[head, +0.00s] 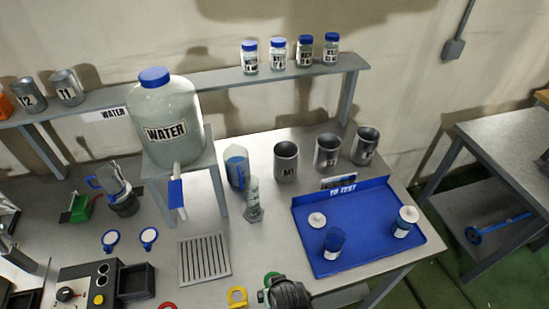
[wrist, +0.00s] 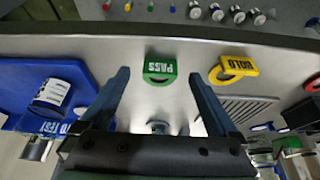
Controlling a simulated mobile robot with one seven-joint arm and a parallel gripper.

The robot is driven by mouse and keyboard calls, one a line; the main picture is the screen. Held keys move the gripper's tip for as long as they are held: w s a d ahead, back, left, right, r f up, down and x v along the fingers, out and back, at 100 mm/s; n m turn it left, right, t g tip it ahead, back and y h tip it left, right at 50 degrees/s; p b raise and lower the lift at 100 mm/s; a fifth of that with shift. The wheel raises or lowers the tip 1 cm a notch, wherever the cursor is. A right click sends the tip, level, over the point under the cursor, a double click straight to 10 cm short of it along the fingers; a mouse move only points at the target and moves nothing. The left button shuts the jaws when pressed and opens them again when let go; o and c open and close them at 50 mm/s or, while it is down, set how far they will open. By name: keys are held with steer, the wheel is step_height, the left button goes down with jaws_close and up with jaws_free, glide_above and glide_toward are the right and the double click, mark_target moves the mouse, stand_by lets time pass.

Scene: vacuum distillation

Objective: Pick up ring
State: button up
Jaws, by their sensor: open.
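A green ring with a tag marked "PASS" (wrist: 160,69) lies on the metal bench (wrist: 120,45). In the wrist view it is between and just beyond the fingertips of my gripper (wrist: 158,78), which is open and empty. In the head view the green ring (head: 269,279) is partly hidden by my gripper (head: 288,292). A yellow ring with a tag marked "HOLD" (wrist: 233,69) lies to its right in the wrist view and to its left in the head view (head: 237,296). A red ring (head: 167,305) is cut off at the bottom edge.
A blue "TO TEST" tray (head: 375,258) holding jars is to the right in the head view. A slotted grate (head: 204,258) lies left. A glass cylinder (head: 254,200) and a blue-marked beaker (head: 236,168) stand behind. The bench's front edge (wrist: 70,31) is close to the rings.

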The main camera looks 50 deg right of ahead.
steer(key=shift+x, duration=0.9)
steer(key=shift+r, duration=0.1)
steer(key=c, duration=1.4)
